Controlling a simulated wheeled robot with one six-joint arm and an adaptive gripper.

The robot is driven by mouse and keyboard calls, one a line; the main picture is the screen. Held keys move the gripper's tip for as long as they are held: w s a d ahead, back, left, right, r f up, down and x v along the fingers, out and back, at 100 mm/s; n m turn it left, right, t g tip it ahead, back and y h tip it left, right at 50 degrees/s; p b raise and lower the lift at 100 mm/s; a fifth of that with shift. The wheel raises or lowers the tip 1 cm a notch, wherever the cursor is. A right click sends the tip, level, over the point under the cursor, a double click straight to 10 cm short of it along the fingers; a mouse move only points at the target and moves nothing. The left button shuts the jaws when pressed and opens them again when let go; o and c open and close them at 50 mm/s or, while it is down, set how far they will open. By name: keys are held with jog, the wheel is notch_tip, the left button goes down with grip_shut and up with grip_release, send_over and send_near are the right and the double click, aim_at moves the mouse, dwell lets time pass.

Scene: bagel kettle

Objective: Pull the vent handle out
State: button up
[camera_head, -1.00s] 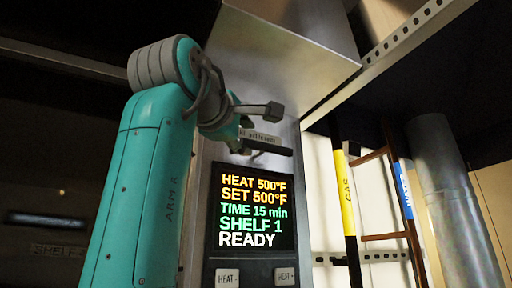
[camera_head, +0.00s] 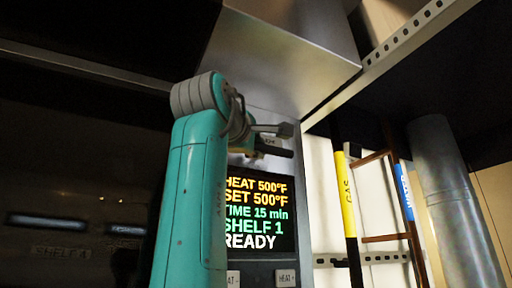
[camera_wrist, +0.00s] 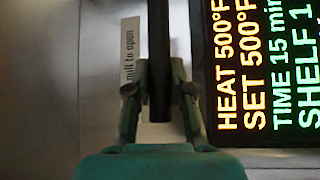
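The vent handle (camera_head: 275,151) is a dark bar sticking out from the steel panel, just above the display. In the wrist view it is a dark upright bar (camera_wrist: 159,60) running between my fingers. A white label (camera_wrist: 130,50) that seems to read "pull to open" is beside it. My gripper (camera_wrist: 159,85) has one finger on each side of the bar. In the head view my gripper (camera_head: 274,140) shows its upper finger above the handle, with a gap and the label between. The handle's inner end is hidden behind my gripper.
The lit display (camera_head: 257,215) reads heat 500°F, set 500°F, time 15 min, shelf 1, ready. Heat buttons (camera_head: 286,279) are below it. A steel hood (camera_head: 285,50) overhangs above.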

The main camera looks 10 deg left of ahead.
grip_shut()
jog(key=s+d, duration=0.4)
jog(key=s, duration=0.2)
jog(key=shift+f, duration=0.1)
jog(key=o, duration=0.8)
grip_release()
jog(key=shift+s+d, duration=0.1)
jog(key=v, duration=1.2)
